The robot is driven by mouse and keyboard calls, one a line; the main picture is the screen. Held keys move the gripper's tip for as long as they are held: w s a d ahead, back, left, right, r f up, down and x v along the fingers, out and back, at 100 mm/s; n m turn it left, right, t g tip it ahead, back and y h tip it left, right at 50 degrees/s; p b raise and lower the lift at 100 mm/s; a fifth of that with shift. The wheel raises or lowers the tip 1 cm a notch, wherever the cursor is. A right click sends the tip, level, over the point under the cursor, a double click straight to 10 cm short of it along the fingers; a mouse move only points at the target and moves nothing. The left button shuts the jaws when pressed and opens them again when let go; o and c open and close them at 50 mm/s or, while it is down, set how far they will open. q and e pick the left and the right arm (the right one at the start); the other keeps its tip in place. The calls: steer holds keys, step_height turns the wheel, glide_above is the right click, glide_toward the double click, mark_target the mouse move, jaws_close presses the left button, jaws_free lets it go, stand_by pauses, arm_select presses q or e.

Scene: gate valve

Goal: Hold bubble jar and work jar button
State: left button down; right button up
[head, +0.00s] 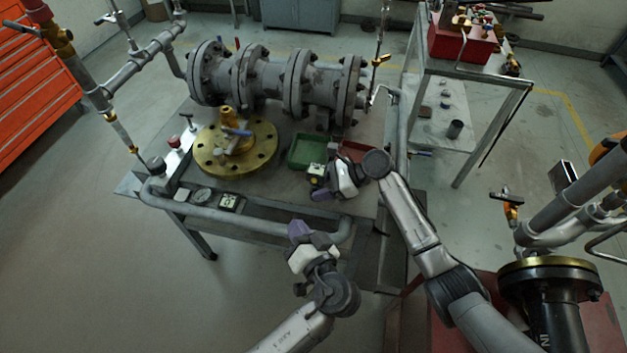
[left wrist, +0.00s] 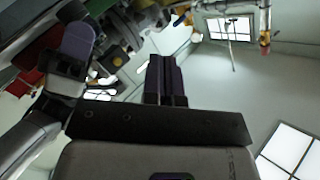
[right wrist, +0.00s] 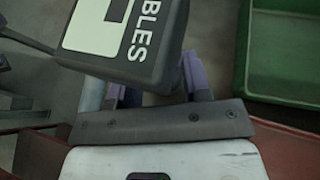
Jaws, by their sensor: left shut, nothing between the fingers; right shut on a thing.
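The bubble jar (head: 316,169) is a small dark block with a pale label and a yellow-green patch. My right gripper (head: 321,188) is shut on it above the front of the table. In the right wrist view, the jar (right wrist: 125,38) is a black box with white lettering ending "BLES", between the purple fingers (right wrist: 150,85). My left gripper (head: 299,232) is shut and empty, below and left of the jar and apart from it. Its closed fingers (left wrist: 165,80) also show in the left wrist view. I cannot make out the jar button.
A green tray (head: 306,150) and a red tray (head: 357,149) lie behind the jar. A brass flange (head: 233,158) and a large grey pipe valve (head: 270,78) occupy the table. A tube rail (head: 260,229) runs along its front edge, near my left gripper. Open floor lies at the lower left.

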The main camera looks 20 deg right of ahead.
mark_target(314, 180)
arm_select(q)
steer(key=shift+s, duration=0.1)
stand_by(0.4)
steer(key=w+d, duration=0.5)
steer(key=w, duration=0.2)
steer(key=shift+d, duration=0.2)
steer(key=shift+w, duration=0.2)
stand_by(2.2)
steer(key=shift+w+d, duration=0.2)
steer(key=shift+d, duration=0.05)
steer(key=shift+w+d, duration=0.25)
steer(key=shift+w, duration=0.1)
stand_by(0.8)
steer(key=shift+s+a, duration=0.55)
steer(key=shift+s, duration=0.15)
steer(key=shift+s, duration=0.1)
stand_by(0.3)
